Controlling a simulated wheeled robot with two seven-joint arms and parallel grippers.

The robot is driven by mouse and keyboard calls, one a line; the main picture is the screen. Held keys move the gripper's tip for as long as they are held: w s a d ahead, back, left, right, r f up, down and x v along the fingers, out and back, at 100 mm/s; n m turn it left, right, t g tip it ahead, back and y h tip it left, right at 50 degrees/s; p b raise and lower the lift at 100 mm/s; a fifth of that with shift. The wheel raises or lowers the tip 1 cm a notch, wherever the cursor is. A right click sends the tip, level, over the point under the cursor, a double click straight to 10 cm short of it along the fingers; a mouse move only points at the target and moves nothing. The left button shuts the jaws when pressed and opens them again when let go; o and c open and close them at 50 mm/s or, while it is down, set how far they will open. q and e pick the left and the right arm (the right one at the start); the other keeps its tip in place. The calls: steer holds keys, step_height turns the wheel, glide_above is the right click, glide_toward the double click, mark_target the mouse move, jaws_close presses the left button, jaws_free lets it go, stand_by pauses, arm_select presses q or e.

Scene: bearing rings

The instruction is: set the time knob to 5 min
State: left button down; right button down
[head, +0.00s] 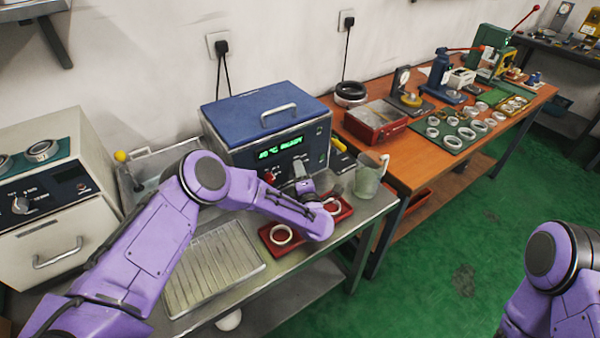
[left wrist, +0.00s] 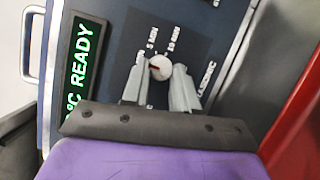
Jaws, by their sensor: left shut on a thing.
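The time knob (left wrist: 160,68) is a small round pale knob with a dark red pointer mark, on the dark front panel (left wrist: 215,25) of the blue-lidded bath (head: 265,112). In the left wrist view the mark points roughly to the picture's left. The labels 5 MIN (left wrist: 152,40) and 10 MIN (left wrist: 174,40) stand beyond the knob; other labels are partly hidden by the fingers. My left gripper (left wrist: 160,75) is shut on the knob, a grey finger on each side. In the head view my left gripper (head: 301,172) is at the panel and hides the knob.
The green display (head: 280,148) ends in READY. Below the panel, a red tray (head: 268,243) holds pale rings, with a glass beaker (head: 368,180) to its right. A ribbed metal tray (head: 212,268) lies in front. The wooden bench at right carries rings and tools.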

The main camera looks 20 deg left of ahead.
arm_select(q)
steer(key=m+g, duration=0.1)
steer(key=m, duration=0.2)
steer(key=m+g, duration=0.2)
steer(key=m, duration=0.1)
steer(key=r+m+g+p, duration=0.1)
steer(key=m, duration=0.1)
steer(key=shift+w+d+m, duration=0.15)
steer(key=shift+m, duration=0.25)
stand_by(0.5)
steer(key=c, duration=0.9)
jaws_free()
steer(key=shift+o, duration=0.2)
steer(key=b+v, duration=0.2)
steer(key=v, duration=0.8)
steer(key=shift+d+r, duration=0.15)
steer(key=shift+r, duration=0.15)
